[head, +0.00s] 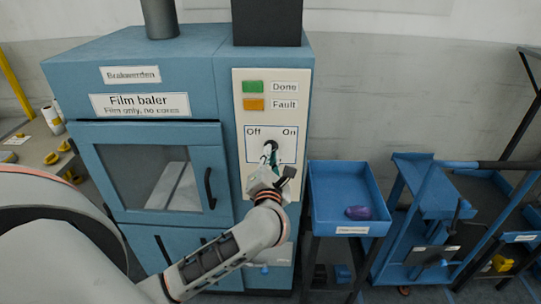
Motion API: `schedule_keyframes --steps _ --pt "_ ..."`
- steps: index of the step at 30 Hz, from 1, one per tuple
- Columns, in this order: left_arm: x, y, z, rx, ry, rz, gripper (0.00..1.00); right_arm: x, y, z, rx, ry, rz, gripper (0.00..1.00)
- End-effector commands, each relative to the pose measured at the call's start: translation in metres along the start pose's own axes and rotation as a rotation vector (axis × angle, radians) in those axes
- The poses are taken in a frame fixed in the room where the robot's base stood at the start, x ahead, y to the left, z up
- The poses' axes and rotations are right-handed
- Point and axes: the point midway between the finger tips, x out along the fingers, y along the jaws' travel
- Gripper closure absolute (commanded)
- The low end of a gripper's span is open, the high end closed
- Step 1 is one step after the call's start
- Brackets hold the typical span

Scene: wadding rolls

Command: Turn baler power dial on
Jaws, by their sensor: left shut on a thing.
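The film baler (75,85) is a blue machine with a windowed door. Its pale control panel (283,132) is on the right of its front. The power dial (271,146) is a dark knob on the panel below the words Off and On. My left gripper (270,158) is at the dial, its fingers shut on it. The gripper hides most of the dial, so I cannot tell which way it points. My right gripper is not in view.
A green Done lamp (253,87) and an orange Fault lamp (253,104) sit above the dial. A blue tray (322,196) with a purple item (358,213) stands right of the baler. A blue cart (405,235) is further right. A table with yellow items is at left.

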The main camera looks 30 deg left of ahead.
Motion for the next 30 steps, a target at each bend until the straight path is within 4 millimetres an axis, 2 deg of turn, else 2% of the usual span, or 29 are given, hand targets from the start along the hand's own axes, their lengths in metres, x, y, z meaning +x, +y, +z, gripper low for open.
schedule_keyframes --steps 10,11,12,23,26,30 --pt "0.000 -0.001 -0.001 0.004 0.001 -0.001 1.00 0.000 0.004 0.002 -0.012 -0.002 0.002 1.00" --pt "0.000 -0.001 -0.001 0.004 0.001 -0.001 0.83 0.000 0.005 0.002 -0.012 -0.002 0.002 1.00" --pt "0.000 -0.001 -0.001 0.004 0.001 -0.001 0.74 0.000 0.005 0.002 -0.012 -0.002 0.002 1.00" --pt "-0.001 0.000 0.000 0.002 0.000 -0.001 0.74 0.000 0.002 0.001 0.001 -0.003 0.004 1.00" --pt "-0.008 -0.001 0.000 0.002 0.000 -0.001 0.74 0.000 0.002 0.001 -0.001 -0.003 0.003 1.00" --pt "-0.030 -0.001 -0.001 0.002 0.001 -0.004 0.74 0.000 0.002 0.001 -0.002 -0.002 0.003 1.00"
